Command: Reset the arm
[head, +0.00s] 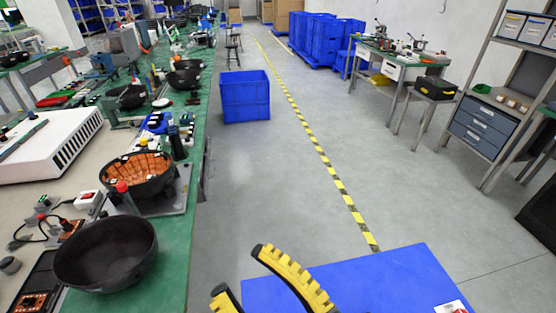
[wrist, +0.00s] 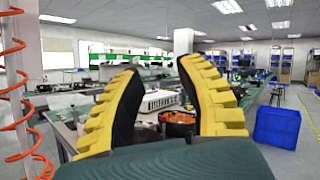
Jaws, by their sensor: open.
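My gripper (head: 243,275) shows at the bottom of the head view, over the floor beside a blue surface (head: 385,278). Its two yellow ridged fingers are apart and nothing is between them. In the wrist view the gripper (wrist: 160,85) also shows open and empty, its black inner pads facing each other. Between the fingers, farther off, the wrist view shows the green workbench with a white box (wrist: 160,101). The rest of my arm is out of the head view.
A long green workbench (head: 180,240) on the left carries black bowls (head: 106,252) and a white box (head: 50,143). A blue crate (head: 246,96) stands on the floor beside it. Shelving (head: 489,121) stands at right. The aisle with a yellow-black floor line (head: 318,147) is clear.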

